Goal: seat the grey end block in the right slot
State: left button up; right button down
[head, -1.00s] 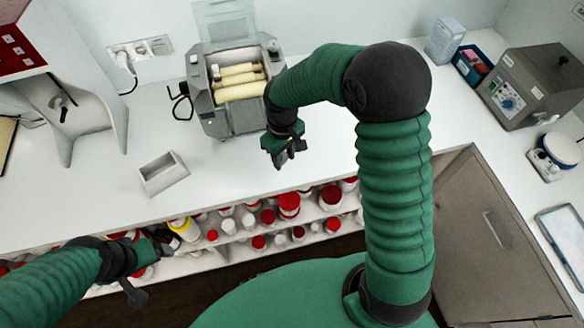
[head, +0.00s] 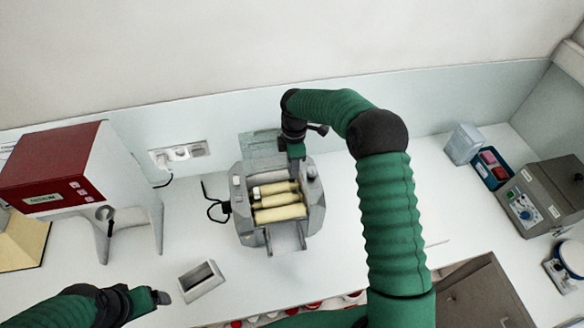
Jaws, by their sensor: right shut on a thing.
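The grey mill (head: 248,222) stands on the counter with several cream rollers (head: 280,213) lying across it between its side walls. My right gripper (head: 296,158) reaches down over the mill's back right corner, by the right ends of the rollers. It is shut on the grey end block (head: 295,171), which shows only as a small grey patch beneath the gripper. The right slot is hidden by the gripper and block; I cannot tell whether the block is inside it. My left gripper (head: 162,297) is low at the left, away from the mill; its jaw opening is unclear.
A clear lid (head: 262,146) stands raised behind the rollers. A red and white machine (head: 75,180) stands left, a grey control box (head: 545,195) right. The counter between mill and box is free.

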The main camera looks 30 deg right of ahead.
jog(key=shift+f, duration=0.1)
jog(key=b, duration=0.3)
send_near(295, 187)
jog(key=s, duration=0.2)
jog(key=s+f, duration=0.1)
jog(key=shift+a, duration=0.25)
jog(key=w+f, duration=0.1)
jog(key=w+f+b, duration=0.1)
jog(key=f, duration=0.1)
jog(key=w+f+b, duration=0.1)
jog(key=f, duration=0.1)
jog(key=shift+d+f, duration=0.1)
jog(key=shift+s+r, duration=0.25)
jog(key=shift+s, duration=0.2)
jog(key=shift+s+r, duration=0.25)
jog(key=shift+s, duration=0.25)
jog(key=shift+w+f, duration=0.3)
jog(key=shift+w, duration=0.35)
pick_arm(q)
jog(key=shift+s+f, duration=0.8)
jog(key=shift+f, duration=0.15)
jog(key=shift+s+f, duration=0.75)
jog(key=shift+f, duration=0.2)
pick_arm(e)
jog(key=shift+s+r, duration=0.15)
jog(key=shift+s, duration=0.2)
pick_arm(q)
jog(key=shift+w, duration=0.25)
pick_arm(e)
jog(key=shift+w, duration=0.15)
